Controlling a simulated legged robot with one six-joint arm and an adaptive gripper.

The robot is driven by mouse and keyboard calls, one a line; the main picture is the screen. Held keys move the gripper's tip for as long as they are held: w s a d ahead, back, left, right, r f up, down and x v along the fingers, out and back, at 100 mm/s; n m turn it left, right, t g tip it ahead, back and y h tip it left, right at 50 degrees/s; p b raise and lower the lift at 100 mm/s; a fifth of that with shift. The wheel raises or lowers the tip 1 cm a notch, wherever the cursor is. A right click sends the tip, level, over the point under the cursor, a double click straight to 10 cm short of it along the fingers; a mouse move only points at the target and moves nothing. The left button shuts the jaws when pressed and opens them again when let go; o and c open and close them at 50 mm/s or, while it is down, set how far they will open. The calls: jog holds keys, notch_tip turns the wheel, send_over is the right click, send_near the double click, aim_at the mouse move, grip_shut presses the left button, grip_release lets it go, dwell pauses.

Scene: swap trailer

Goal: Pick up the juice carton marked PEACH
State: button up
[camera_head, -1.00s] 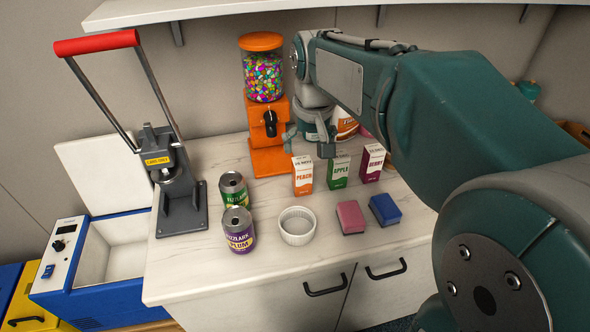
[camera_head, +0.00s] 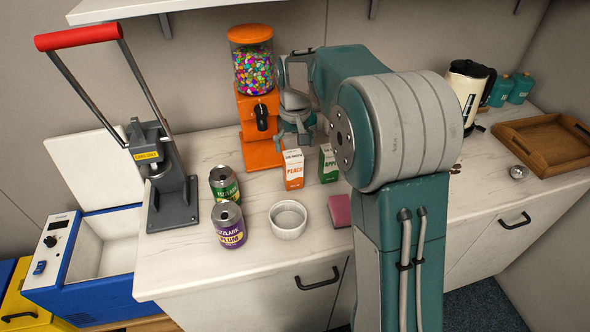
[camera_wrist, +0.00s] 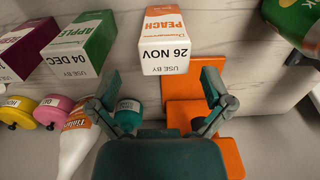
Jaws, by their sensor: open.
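The PEACH juice carton (camera_head: 294,170) is orange and white and stands upright on the white counter, just in front of the orange candy dispenser. In the wrist view the PEACH carton (camera_wrist: 167,42) appears beyond my fingers, roughly centred between them, with its "26 NOV" face showing. My gripper (camera_head: 296,138) is behind and slightly above the carton in the head view. In the wrist view my gripper (camera_wrist: 164,98) has its two fingers spread apart with nothing between them. The carton looks apart from the fingers.
The green APPLE carton (camera_head: 328,164) stands close right of PEACH. The candy dispenser (camera_head: 260,130) is close behind. A wooden tray (camera_head: 545,145) is far right.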

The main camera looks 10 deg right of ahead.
aim_at(292, 154)
jog(key=f, duration=0.2)
jog(key=a+f, duration=0.1)
jog(key=f, duration=0.1)
jog(key=shift+w+f, duration=0.1)
jog(key=shift+f, duration=0.25)
jog(key=shift+d+f, duration=0.25)
jog(key=shift+d, duration=0.1)
jog(key=c, duration=1.2)
jog(key=shift+a, duration=0.2)
jog(key=shift+c, duration=0.2)
